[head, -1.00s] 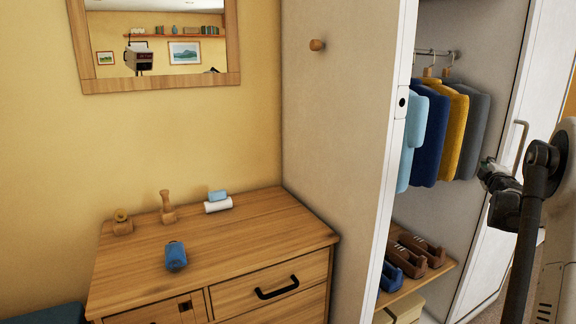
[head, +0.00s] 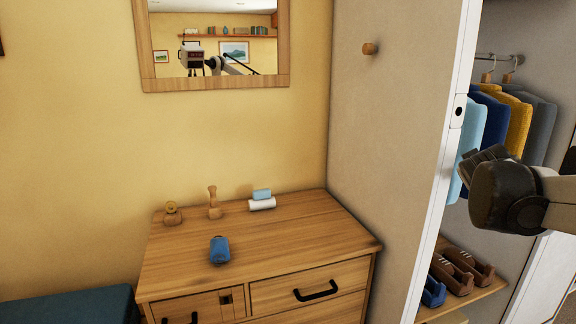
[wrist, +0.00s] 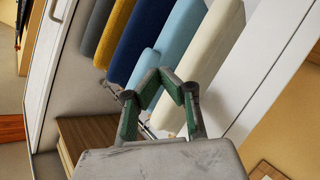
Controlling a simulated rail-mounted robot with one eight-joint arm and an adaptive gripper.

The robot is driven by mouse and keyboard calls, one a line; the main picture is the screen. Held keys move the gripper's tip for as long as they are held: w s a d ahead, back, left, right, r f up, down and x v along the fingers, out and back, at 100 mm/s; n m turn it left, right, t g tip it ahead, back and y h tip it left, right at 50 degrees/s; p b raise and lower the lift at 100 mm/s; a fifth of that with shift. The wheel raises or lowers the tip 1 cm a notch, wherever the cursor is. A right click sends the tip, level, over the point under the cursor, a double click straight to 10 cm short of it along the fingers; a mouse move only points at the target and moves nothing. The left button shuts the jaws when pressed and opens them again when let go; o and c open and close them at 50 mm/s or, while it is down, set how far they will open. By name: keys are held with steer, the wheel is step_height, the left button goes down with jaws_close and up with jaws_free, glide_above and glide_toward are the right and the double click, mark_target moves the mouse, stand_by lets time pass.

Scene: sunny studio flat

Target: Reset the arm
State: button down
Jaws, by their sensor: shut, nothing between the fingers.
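My gripper (head: 478,162) is at the right of the head view, on the end of my arm. It appears in front of the open wardrobe and overlaps the light blue garment (head: 470,133) in the picture. In the wrist view its two green-padded fingers (wrist: 160,74) come together at the tips with nothing between them. Beyond them hang garments: grey, yellow, navy (wrist: 150,40) and light blue, beside a long cream shape. I cannot tell how far the fingertips are from the clothes.
A wooden dresser (head: 290,240) stands left of the wardrobe, with a blue object (head: 220,250) and several small items on top. The wardrobe's side panel (head: 385,150) stands between dresser and clothes. Brown and blue items (head: 465,270) lie on the low shelf.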

steer(key=s+a+f+g+y, duration=0.1)
steer(key=s+a+f+y, duration=0.1)
steer(key=s+a+f, duration=0.3)
steer(key=s+a+f+g+y, duration=0.2)
steer(key=s+a+f, duration=0.4)
steer(key=s+a, duration=0.6)
steer(key=s+a+f+g+y, duration=0.1)
steer(key=s+a+f+y, duration=0.3)
steer(key=s+a, duration=0.5)
steer(key=a+f, duration=0.1)
steer(key=a, duration=0.2)
steer(key=shift+a+f+m+p, duration=0.3)
steer(key=shift+a+f+p, duration=0.05)
steer(key=shift+p, duration=0.05)
